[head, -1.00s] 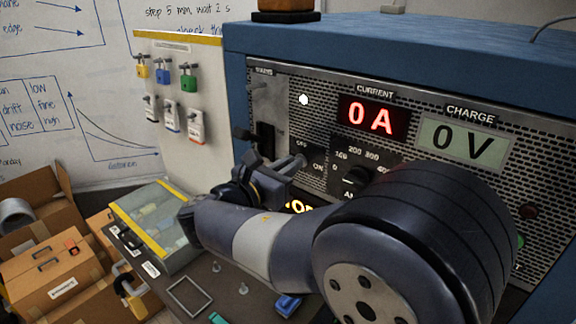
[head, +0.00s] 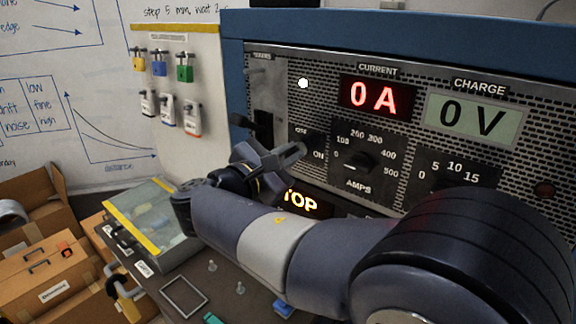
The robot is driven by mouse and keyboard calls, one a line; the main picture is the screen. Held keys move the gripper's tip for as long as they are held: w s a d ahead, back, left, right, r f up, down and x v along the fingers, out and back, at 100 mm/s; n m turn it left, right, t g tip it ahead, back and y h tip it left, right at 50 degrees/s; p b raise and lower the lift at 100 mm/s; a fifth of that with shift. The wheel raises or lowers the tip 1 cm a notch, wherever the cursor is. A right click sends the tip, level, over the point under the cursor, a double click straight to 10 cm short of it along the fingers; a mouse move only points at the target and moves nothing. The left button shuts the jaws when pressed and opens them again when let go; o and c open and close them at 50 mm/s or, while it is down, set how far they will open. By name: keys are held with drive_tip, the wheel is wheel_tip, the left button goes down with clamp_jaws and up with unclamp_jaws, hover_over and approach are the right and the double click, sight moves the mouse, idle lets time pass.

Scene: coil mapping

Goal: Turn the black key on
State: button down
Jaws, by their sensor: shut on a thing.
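The black key (head: 315,140) sits in the switch marked OFF and ON on the power supply's front panel. Only a dark part of it shows; my fingers and wrist hide the rest. My gripper (head: 299,150) is at this switch, with its fingers shut on the key. The OFF mark is above the fingertips and the ON mark is just below right of them. The key's exact angle cannot be read.
The panel (head: 405,184) shows a red 0 A display (head: 374,95), a 0 V display (head: 473,121) and an AMPS dial (head: 358,160). A black mains lever (head: 263,128) is left of my gripper. Padlocks and tags hang on a white board (head: 199,70).

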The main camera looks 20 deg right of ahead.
drive_tip(key=m+b, duration=0.4)
drive_tip(key=f+m+b, duration=0.1)
drive_tip(key=m+b, duration=0.1)
drive_tip(key=shift+s+d+m+b, duration=0.1)
drive_tip(key=shift+s+m+b, duration=0.05)
drive_tip(key=shift+m+b, duration=0.15)
drive_tip(key=m+b, duration=0.3)
drive_tip(key=shift+m+b, duration=1.05)
drive_tip(key=shift+m, duration=0.05)
drive_tip(key=shift+r, duration=0.1)
drive_tip(key=c, duration=1.5)
unclamp_jaws()
drive_tip(key=v, duration=1.1)
